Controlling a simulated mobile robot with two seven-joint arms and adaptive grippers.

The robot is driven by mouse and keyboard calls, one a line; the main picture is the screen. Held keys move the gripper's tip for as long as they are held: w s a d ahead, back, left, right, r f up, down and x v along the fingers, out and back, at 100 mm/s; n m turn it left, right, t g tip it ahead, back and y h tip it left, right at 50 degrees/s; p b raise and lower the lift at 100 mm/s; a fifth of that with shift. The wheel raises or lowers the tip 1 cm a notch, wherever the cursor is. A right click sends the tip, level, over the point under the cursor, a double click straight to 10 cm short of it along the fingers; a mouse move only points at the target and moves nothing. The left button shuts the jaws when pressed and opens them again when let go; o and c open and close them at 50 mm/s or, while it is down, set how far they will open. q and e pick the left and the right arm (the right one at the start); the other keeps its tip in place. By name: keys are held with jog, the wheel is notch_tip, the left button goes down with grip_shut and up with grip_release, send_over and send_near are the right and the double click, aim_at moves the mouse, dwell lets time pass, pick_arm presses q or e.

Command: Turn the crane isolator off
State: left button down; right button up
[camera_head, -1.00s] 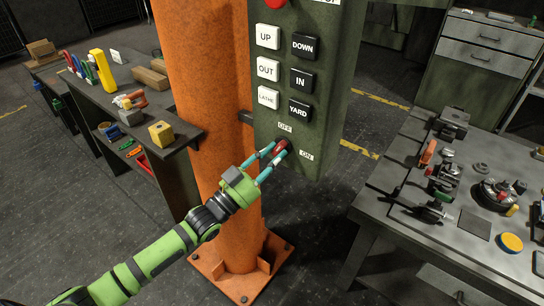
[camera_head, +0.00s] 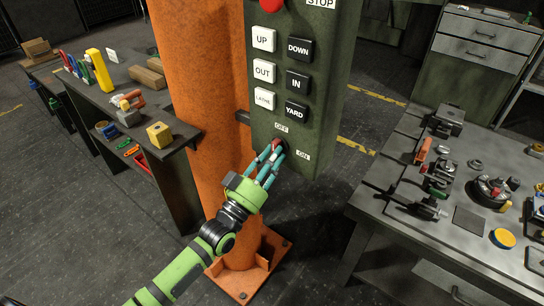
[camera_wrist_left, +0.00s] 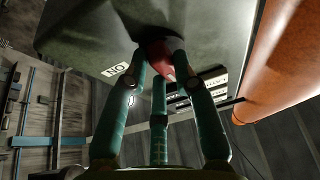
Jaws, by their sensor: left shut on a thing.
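The crane isolator is a red rotary knob (camera_head: 278,145) low on the green control box (camera_head: 325,120). An OFF label (camera_head: 281,127) sits above it and an ON label (camera_head: 303,155) to its right. My left gripper (camera_head: 272,155), with teal fingers, is shut on the knob. In the left wrist view the fingers close around the red knob (camera_wrist_left: 160,58), with the ON label (camera_wrist_left: 115,69) to its left. The fingers hide part of the knob, so its exact pointing is hard to tell. My right gripper is not in view.
The box is fixed to an orange column (camera_head: 205,100), close to my left arm. It carries several push buttons and a red stop button (camera_head: 271,5). A workbench with valve parts (camera_head: 400,215) stands at right, a shelf bench (camera_head: 180,135) at left.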

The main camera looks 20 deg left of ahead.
pick_arm(q)
jog(key=shift+r, duration=0.1)
jog(key=c, duration=1)
grip_release()
jog(key=v, duration=1.2)
jog(key=shift+f, duration=0.25)
jog(key=s+a+f+g+y, duration=0.1)
jog(key=s+f+g+y, duration=0.15)
jog(key=f, duration=0.85)
jog(key=s+a+f+n+g+y, duration=0.15)
jog(key=f+g, duration=0.25)
jog(key=f, duration=0.7)
jog(key=s+a+f+g+y, duration=0.2)
jog(key=s+f+g, duration=0.1)
jog(key=f, duration=0.9)
jog(key=s+f+g, duration=0.3)
jog(key=s+f, duration=0.3)
jog(key=s, duration=0.4)
jog(key=s+d+f+g+y, duration=0.1)
jog(key=s+f+g, duration=0.3)
jog(key=s, duration=0.6)
jog(key=s+f+g, duration=0.3)
jog(key=s+f, duration=0.5)
jog(key=s, duration=0.2)
jog(key=shift+d+g+y, duration=0.25)
jog(key=shift+d+y, duration=0.05)
